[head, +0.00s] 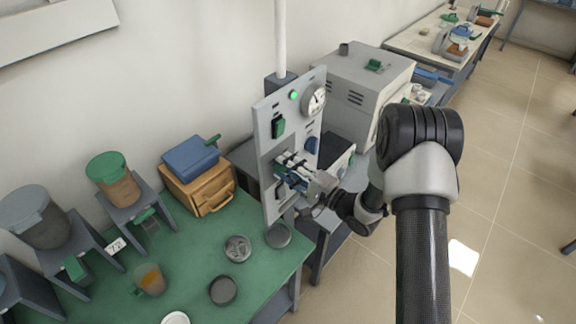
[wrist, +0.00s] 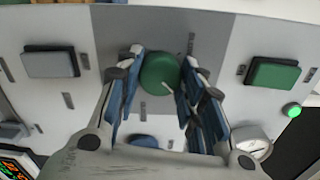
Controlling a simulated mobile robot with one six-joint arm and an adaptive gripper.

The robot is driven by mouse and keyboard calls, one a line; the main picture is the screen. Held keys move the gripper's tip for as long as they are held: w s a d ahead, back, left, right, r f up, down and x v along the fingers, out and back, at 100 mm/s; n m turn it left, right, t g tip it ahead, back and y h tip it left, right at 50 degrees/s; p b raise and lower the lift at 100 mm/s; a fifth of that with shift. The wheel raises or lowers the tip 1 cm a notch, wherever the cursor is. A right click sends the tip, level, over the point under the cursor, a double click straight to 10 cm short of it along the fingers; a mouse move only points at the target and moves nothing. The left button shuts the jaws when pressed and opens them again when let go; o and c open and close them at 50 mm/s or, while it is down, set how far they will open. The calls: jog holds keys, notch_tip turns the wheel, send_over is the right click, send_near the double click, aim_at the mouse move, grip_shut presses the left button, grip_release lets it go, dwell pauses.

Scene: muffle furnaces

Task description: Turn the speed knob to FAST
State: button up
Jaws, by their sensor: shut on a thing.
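A round green knob (wrist: 158,72) with a white pointer mark sits on the upright control panel (head: 264,165). I take it to be the speed knob, though the labels are too small to read. In the wrist view its pointer mark slants towards the lower right. My gripper (head: 287,174) is at the panel's lower half, and its blue-padded fingers (wrist: 164,78) are closed on both sides of the green knob. In the head view the gripper hides the knob.
The panel also carries a green switch (head: 278,127), a grey switch (wrist: 50,64), a lit green lamp (head: 294,95), a dial gauge (head: 314,101) and a blue knob (head: 312,145). A grey furnace (head: 345,85) stands behind. Round dishes (head: 237,248) lie on the green bench at left.

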dwell(0.4)
jog(key=o, duration=1.1)
jog(key=shift+c, duration=0.2)
jog(key=shift+d, duration=0.1)
jog(key=v, duration=1.2)
